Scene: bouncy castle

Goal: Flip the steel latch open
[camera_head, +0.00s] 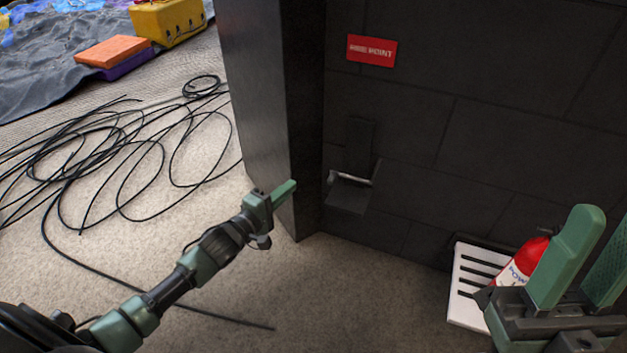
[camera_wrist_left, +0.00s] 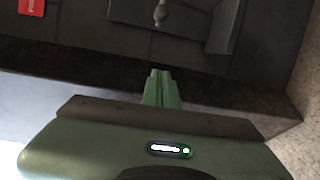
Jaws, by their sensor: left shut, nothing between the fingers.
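The steel latch (camera_head: 350,179) is a small bright metal bar on a dark bracket (camera_head: 347,197) low on the dark wall. In the left wrist view a silver rounded piece that looks like the latch (camera_wrist_left: 161,13) is at the top edge, partly cut off. My left gripper (camera_head: 288,187) is shut and empty, left of the latch and apart from it, in front of the pillar. Its fingers (camera_wrist_left: 161,88) point toward the wall in the wrist view. My right gripper (camera_head: 588,258) has its green fingers apart at the lower right, away from the latch.
A dark pillar (camera_head: 265,90) stands left of the latch. A red sign (camera_head: 371,50) hangs above it. A red extinguisher (camera_head: 522,262) and a white slotted panel (camera_head: 465,290) are at the lower right. Black cable (camera_head: 100,160) lies looped on the left floor.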

